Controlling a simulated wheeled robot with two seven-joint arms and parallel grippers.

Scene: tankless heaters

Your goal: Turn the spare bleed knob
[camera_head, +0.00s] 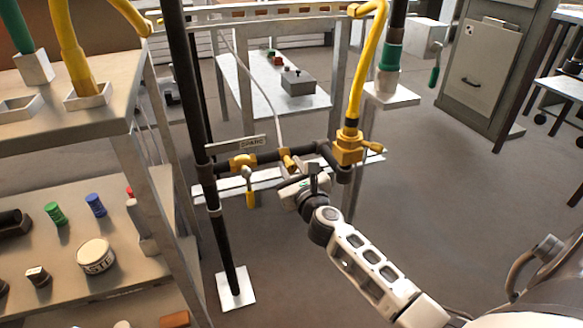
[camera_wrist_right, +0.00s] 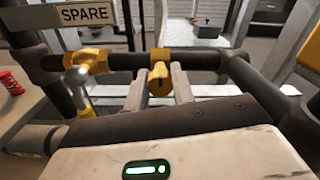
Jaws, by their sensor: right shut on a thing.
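The spare bleed knob (camera_head: 287,159) is a small yellow fitting on a dark horizontal pipe. It also shows in the right wrist view (camera_wrist_right: 158,82), between the two pale fingers of my right gripper (camera_wrist_right: 159,88). In the head view my right gripper (camera_head: 292,176) reaches up to it from the lower right and is shut on it. A sign reading SPARE (camera_wrist_right: 87,14) is above the pipe to the left. It is small in the head view (camera_head: 238,145). The fingertips' exact contact is partly hidden. My left gripper is not in view.
A yellow valve with a hanging handle (camera_head: 248,178) sits left of the knob. A larger yellow fitting (camera_head: 348,147) with a hose stands to the right. A dark vertical pipe (camera_head: 197,110) and a loaded shelf (camera_head: 120,268) are at left.

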